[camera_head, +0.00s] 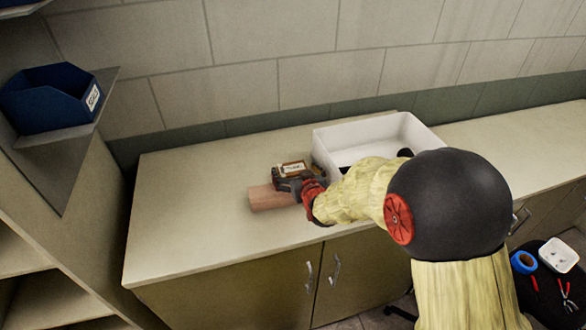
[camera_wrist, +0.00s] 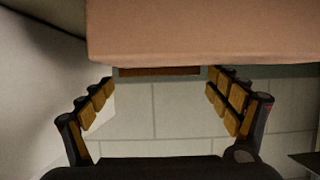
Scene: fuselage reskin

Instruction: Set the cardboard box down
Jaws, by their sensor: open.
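The cardboard box (camera_head: 270,198) is a plain pinkish-brown block on the countertop, left of the white bin. It appears to rest on the counter, though its underside is hidden. My gripper (camera_head: 290,184) is at the box's right end, reaching in from the right. In the wrist view the box (camera_wrist: 200,30) fills the top of the picture, just beyond the fingertips. My gripper (camera_wrist: 162,78) there has its two padded fingers spread wide, with an empty gap between them. I cannot tell whether a fingertip still touches the box.
A white open bin (camera_head: 420,130) with dark contents stands on the counter (camera_head: 185,205) close behind my arm. The counter's left part is clear. A blue bin (camera_head: 50,98) sits on a shelf at the left. A dark stool (camera_head: 545,290) with tools stands at the lower right.

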